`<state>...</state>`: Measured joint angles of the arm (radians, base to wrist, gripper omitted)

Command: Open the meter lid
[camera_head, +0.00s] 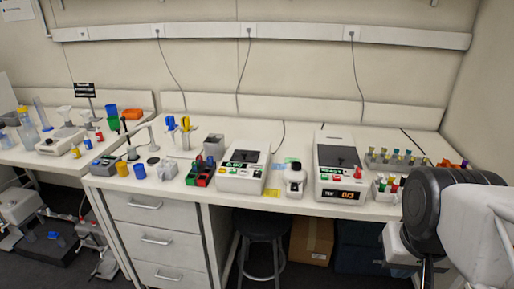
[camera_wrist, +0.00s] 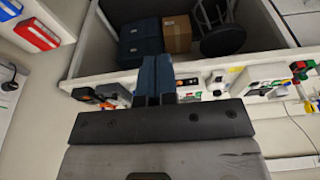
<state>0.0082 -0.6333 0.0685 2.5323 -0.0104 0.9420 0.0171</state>
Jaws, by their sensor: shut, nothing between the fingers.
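Two white box-shaped devices with dark panels on top stand on the bench. One is left of centre (camera_head: 243,168), with a green-lit display. I cannot tell which is the meter; the dark panels lie flat on top. In the wrist view my gripper (camera_wrist: 157,72) is shut and empty, its two dark fingers together, apart from the devices, which show small beyond it. In the head view my arm is at the right and the fingertips are not clear.
Racks of coloured-cap tubes (camera_head: 395,160) stand on the bench's right end, near my arm. A red and green rack (camera_head: 201,172) stands left of the devices. A black stool (camera_head: 262,230) and a cardboard box (camera_head: 311,240) are under the bench.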

